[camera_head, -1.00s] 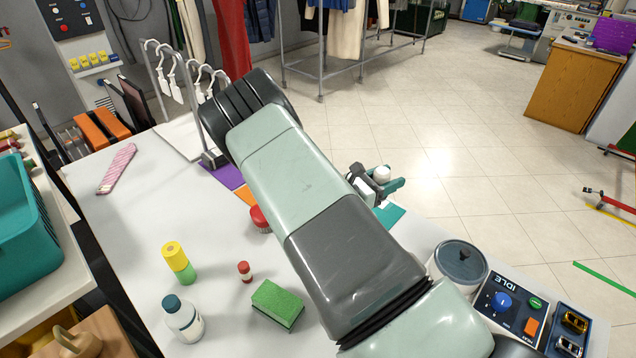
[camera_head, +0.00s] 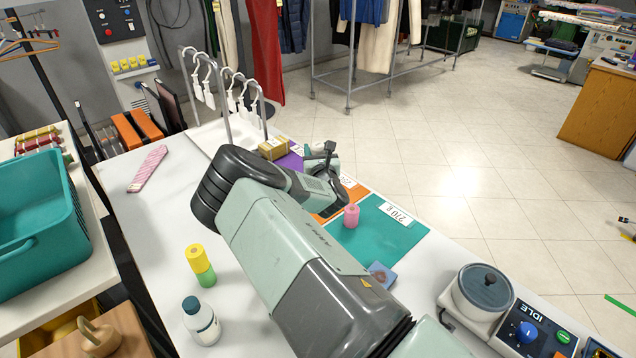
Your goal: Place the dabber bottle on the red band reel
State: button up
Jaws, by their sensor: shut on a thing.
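My gripper (camera_head: 326,160) is above the far part of the white worktop, small and partly turned away. Its fingertips and what it grips do not show clearly. A white bottle with a dark teal cap (camera_head: 203,322) stands upright at the near left; I cannot tell whether it is the dabber bottle. A small pink-red cylinder (camera_head: 352,216) stands on the teal mat (camera_head: 372,236), right of and nearer than my gripper; it may be the red band reel. A yellow-over-green cylinder (camera_head: 200,265) stands at left, clear of my arm.
A tan box (camera_head: 272,148) lies left of my gripper, near a hanger rack (camera_head: 233,95). A blue-grey square (camera_head: 380,276) lies right of my arm. A lidded pot (camera_head: 483,290) and control box (camera_head: 530,335) stand at right. The worktop's left part is largely clear.

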notch_tip(320, 180, down, 8)
jog(key=shift+r, duration=0.1)
dwell(0.4)
jog(key=o, duration=1.1)
jog(key=shift+f, duration=0.2)
jog(key=shift+o, duration=0.2)
